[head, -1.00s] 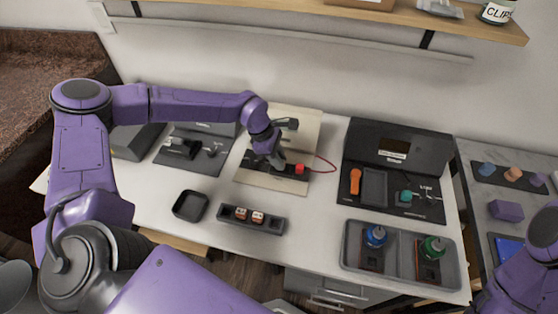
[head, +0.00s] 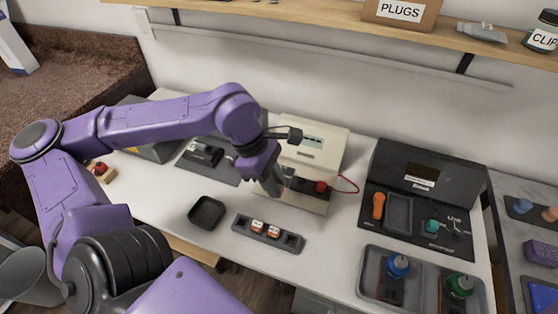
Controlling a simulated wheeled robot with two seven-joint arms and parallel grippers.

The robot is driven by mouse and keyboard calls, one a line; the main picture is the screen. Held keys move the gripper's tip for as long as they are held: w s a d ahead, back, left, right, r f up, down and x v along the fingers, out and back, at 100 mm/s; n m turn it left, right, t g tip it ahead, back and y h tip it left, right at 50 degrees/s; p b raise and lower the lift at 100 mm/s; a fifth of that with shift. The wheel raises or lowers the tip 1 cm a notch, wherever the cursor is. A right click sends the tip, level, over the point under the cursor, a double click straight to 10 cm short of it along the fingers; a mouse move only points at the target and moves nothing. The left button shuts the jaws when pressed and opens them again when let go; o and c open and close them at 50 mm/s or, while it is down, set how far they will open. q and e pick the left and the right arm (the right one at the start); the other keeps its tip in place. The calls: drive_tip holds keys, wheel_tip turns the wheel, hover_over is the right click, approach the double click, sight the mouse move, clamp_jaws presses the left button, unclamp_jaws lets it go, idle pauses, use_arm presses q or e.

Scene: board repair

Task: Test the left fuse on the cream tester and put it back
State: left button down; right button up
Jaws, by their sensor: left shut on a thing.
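The cream tester (head: 318,136) stands at the back of the bench, with a small display on its upper face. A black block with a red knob (head: 321,187) sits on its lower front, and a red wire loops to the right. My left gripper (head: 271,188) points down at the tester's lower left front, beside the black block. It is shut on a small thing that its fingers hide. A dark rack (head: 285,238) in front of the tester holds two orange-and-white fuses (head: 257,226) side by side. My right gripper is out of view.
A small empty black tray (head: 207,211) lies left of the rack. A dark unit (head: 436,170) stands right of the tester. A grey tray (head: 375,257) with blue-topped and green-topped parts lies at the front right. A shelf runs above.

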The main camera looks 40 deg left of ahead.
use_arm(q)
drive_tip(key=s+a+p, duration=0.6)
drive_tip(key=a+p, duration=0.1)
drive_tip(key=p, duration=0.2)
idle(0.6)
drive_tip(key=shift+a, duration=0.1)
drive_tip(key=shift+f+b, duration=2.35)
drive_tip(key=shift+f, duration=2.5)
drive_tip(key=shift+f, duration=0.7)
drive_tip(key=shift+r+p, duration=0.1)
drive_tip(key=shift+p, duration=0.3)
